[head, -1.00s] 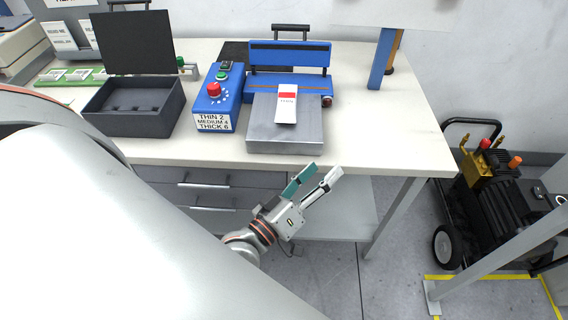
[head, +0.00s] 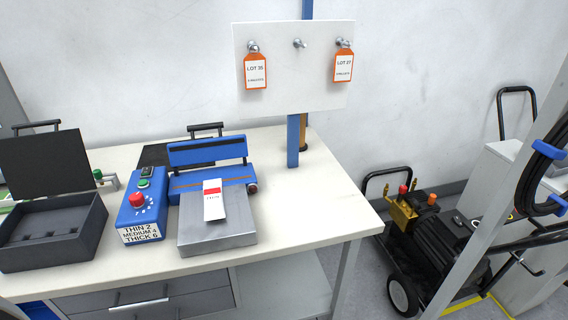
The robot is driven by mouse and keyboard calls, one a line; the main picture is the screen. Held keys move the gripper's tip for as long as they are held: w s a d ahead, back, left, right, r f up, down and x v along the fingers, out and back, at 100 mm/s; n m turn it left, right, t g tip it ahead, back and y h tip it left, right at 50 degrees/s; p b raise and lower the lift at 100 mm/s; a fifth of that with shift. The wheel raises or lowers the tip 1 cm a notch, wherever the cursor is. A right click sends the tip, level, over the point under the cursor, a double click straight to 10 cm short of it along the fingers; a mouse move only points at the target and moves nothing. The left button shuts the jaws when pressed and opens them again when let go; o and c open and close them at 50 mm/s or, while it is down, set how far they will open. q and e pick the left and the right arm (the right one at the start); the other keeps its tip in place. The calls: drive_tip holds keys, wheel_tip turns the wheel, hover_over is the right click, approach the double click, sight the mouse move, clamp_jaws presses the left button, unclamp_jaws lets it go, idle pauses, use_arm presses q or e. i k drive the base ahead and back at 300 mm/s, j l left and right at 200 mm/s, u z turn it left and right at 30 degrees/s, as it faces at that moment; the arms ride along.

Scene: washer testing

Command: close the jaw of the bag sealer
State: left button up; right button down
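The bag sealer (head: 213,184) stands on the bench in the head view, with a blue body and a grey metal plate in front. Its blue jaw (head: 207,151) is raised at the back, with a black handle (head: 205,128) behind it. A white bag with a red band (head: 214,202) lies on the plate, its far end near the sealing bar. The blue control box (head: 143,203) with a red knob and a thickness label stands just left of the sealer. Neither of my grippers shows in the head view now.
An open dark grey case (head: 52,232) stands at the left of the bench (head: 310,215). A blue post (head: 293,140) carries a white board (head: 295,95) with two orange lot tags. A black wheeled machine (head: 440,240) stands on the floor at right.

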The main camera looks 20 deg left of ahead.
sight(221, 147)
drive_tip(key=u, duration=1.25)
